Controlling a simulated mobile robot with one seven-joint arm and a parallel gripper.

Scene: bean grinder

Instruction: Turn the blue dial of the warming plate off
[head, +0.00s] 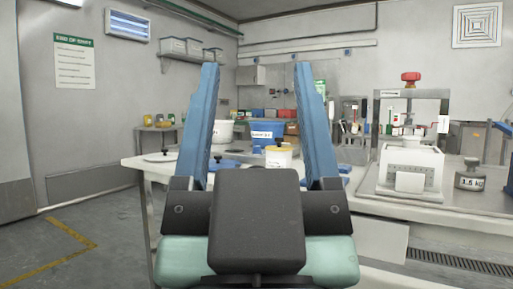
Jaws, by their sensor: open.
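My gripper (257,72) is open in the foreground, with its two blue fingers pointing up and well apart. Nothing is held between them. The fingers and dark palm cover part of the white table behind. I cannot clearly make out the warming plate or its blue dial. A small dark blue piece (221,163) shows low between the fingers on the table. Other blue parts (344,170) show just right of the right finger, too small to identify.
A white press with a red knob (410,77) and a 1.5 kg weight (470,177) stand right on the table (400,218). The floor (75,250) at left is clear.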

